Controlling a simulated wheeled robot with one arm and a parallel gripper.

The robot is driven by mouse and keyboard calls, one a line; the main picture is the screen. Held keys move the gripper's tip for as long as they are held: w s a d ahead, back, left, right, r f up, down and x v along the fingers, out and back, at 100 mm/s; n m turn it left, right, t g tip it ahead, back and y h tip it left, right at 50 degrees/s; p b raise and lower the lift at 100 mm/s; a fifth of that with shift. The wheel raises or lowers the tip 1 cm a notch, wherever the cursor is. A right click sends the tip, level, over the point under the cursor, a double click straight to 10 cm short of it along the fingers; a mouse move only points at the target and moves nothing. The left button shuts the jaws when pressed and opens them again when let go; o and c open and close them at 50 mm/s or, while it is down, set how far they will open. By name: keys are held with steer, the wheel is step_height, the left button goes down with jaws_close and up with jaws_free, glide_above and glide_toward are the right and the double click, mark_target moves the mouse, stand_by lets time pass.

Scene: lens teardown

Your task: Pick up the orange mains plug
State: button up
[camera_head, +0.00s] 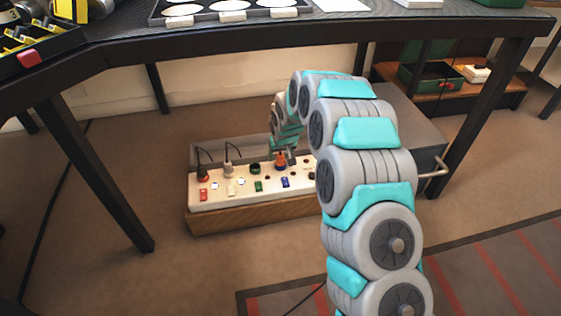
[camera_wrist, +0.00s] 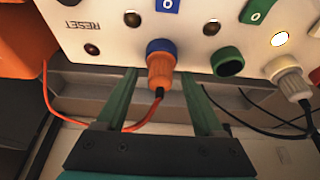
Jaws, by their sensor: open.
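The orange mains plug (camera_wrist: 160,74) sits in a blue round socket (camera_wrist: 161,46) on a white panel, with its cord end facing my gripper. In the head view the plug (camera_head: 280,161) stands on the panel, just beside the end of my arm. My gripper (camera_wrist: 158,82) is open. Its two green fingers reach toward the panel, one on each side of the plug, with a gap visible on both sides. Neither finger appears to touch it. In the head view my gripper is small and partly hidden by my arm.
The white panel (camera_head: 222,197) lies in a wooden box (camera_head: 235,218) under a black workbench (camera_head: 220,37). A green socket (camera_wrist: 228,63) and a grey plug (camera_wrist: 290,80) are right of the orange plug. A red cord (camera_wrist: 75,122) and black cords run nearby. A grey cabinet (camera_head: 420,130) stands right.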

steer(key=shift+c, duration=0.2)
jaws_close()
stand_by(0.3)
